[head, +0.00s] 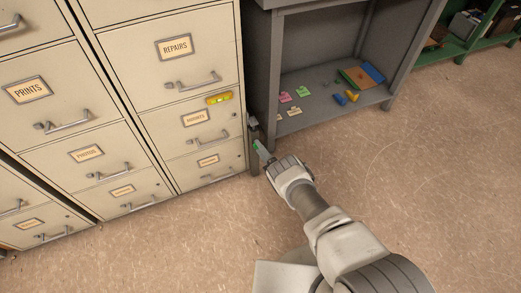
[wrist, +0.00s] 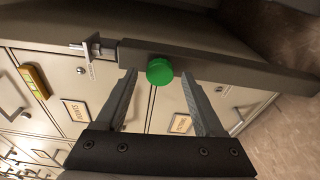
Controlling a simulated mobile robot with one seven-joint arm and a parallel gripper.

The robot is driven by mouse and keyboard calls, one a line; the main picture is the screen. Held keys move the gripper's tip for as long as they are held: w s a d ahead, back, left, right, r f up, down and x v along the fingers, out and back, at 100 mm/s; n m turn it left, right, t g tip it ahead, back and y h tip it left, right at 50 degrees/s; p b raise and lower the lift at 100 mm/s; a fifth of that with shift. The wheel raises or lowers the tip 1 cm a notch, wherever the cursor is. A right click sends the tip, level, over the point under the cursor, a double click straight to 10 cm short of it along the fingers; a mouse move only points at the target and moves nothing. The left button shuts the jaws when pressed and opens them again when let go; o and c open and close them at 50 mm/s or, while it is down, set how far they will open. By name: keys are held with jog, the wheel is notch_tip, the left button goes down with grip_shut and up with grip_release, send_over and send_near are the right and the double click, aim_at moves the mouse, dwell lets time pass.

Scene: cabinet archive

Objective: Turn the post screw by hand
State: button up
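The post screw is a round green knob (wrist: 160,71) on a grey metal post (wrist: 225,64), which runs across the upper part of the wrist view. In the head view the post (head: 254,158) stands at the cabinet's right corner, and a bit of green (head: 257,146) shows by my fingers. My gripper (wrist: 160,76) is open, with one finger on each side of the knob in the picture and gaps on both sides. It also shows in the head view (head: 263,152). I cannot tell whether the fingertips reach past the knob's face.
A metal bracket (wrist: 95,48) sits on the post near the knob. Beige filing cabinets (head: 150,115) stand left, with a yellow level (head: 219,98) on a drawer front. A grey shelf unit (head: 330,105) with small coloured items stands behind. Open floor (head: 450,170) lies right.

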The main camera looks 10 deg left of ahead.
jog(key=shift+d, duration=0.1)
jog(key=v, duration=0.6)
jog(key=shift+s+a+p, duration=0.25)
jog(key=shift+a+p, duration=0.1)
jog(key=shift+p, duration=0.1)
jog(key=shift+f, duration=0.15)
